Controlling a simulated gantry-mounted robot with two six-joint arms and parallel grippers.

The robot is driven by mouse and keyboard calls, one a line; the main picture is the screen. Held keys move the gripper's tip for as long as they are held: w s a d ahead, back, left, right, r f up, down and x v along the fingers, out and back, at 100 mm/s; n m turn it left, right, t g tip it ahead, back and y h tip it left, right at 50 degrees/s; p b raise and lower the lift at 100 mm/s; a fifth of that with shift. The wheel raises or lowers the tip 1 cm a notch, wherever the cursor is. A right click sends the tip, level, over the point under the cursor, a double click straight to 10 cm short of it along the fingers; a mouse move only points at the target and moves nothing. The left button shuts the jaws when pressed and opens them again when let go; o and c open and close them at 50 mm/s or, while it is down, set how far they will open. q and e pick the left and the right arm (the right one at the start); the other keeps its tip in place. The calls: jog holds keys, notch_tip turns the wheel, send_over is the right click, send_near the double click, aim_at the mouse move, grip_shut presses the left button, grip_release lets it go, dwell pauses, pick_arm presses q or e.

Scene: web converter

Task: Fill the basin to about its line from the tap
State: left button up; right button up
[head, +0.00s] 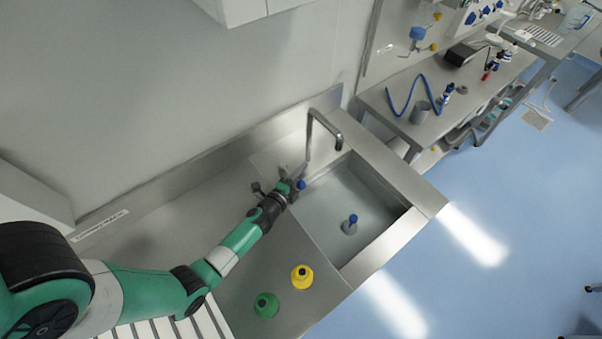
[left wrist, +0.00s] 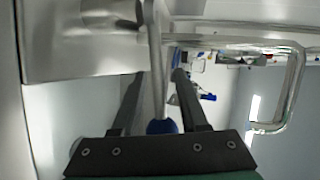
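The steel basin (head: 376,232) is sunk into the bench, with a grey blue-topped piece (head: 350,225) standing in it. I cannot make out a fill line, nor tell whether water stands in the basin. The bent metal tap (head: 325,122) rises at its back edge, and its spout also shows in the left wrist view (left wrist: 291,88). I see no clear stream. My left gripper (head: 289,187) is beside the tap's base. In the left wrist view, its fingers (left wrist: 160,85) are apart, with a metal lever (left wrist: 156,75) and its blue knob (left wrist: 161,127) between them, gaps showing on both sides. My right gripper is out of view.
A second bench (head: 432,127) with a blue hose (head: 404,98) and several items is at the upper right.

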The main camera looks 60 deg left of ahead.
pick_arm(q)
jog(key=p+v, duration=0.1)
jog(key=v, duration=1)
jog(key=shift+s+d, duration=0.2)
jog(key=shift+s, duration=0.1)
